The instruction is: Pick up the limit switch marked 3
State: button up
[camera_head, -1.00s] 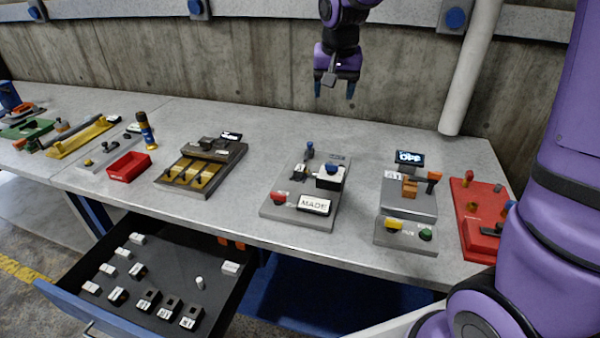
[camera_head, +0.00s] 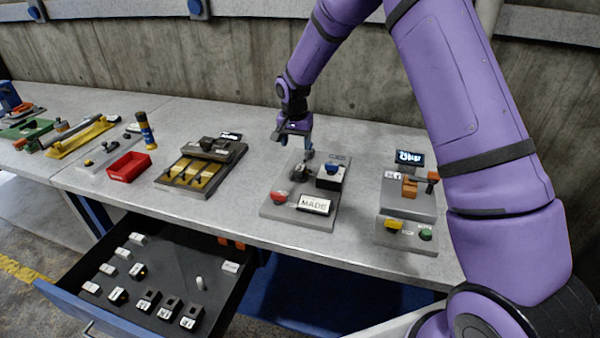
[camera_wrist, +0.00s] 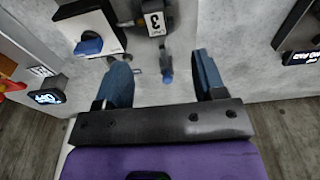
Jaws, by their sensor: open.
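The limit switch marked 3 (camera_wrist: 155,18) is a small dark block with a white label at the top of the wrist view. It sits on the grey board (camera_head: 275,208); in the head view it shows as a dark shape (camera_head: 298,173), partly blurred into its surroundings. My gripper (camera_head: 293,143) is open and empty above the far edge of that board. In the wrist view my gripper's blue fingers (camera_wrist: 162,66) are spread apart, and the switch lies beyond their tips. A blue-tipped lever (camera_wrist: 168,66) shows between the fingers.
The board also has a white box with a blue knob (camera_wrist: 88,44), a red button (camera_head: 279,197) and a MADE sign (camera_head: 314,204). An open drawer (camera_head: 75,250) holds several small blocks.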

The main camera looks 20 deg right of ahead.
send_over(300, 167)
jog(key=a, duration=0.1)
jog(key=f, duration=0.5)
jog(key=shift+s+a+f, duration=0.1)
jog(key=shift+s+f, duration=0.2)
jog(key=shift+w+d+f, duration=0.1)
jog(key=shift+d+f, duration=0.1)
jog(key=shift+f, duration=0.65)
jog(key=shift+w+d+f, duration=0.1)
jog(key=shift+d+f, duration=0.1)
jog(key=shift+f, duration=0.7)
jog(key=shift+w+d+f, duration=0.1)
jog(key=shift+d+f, duration=0.1)
jog(key=shift+f, duration=0.65)
jog(key=shift+c, duration=0.2)
jog(key=c, duration=1)
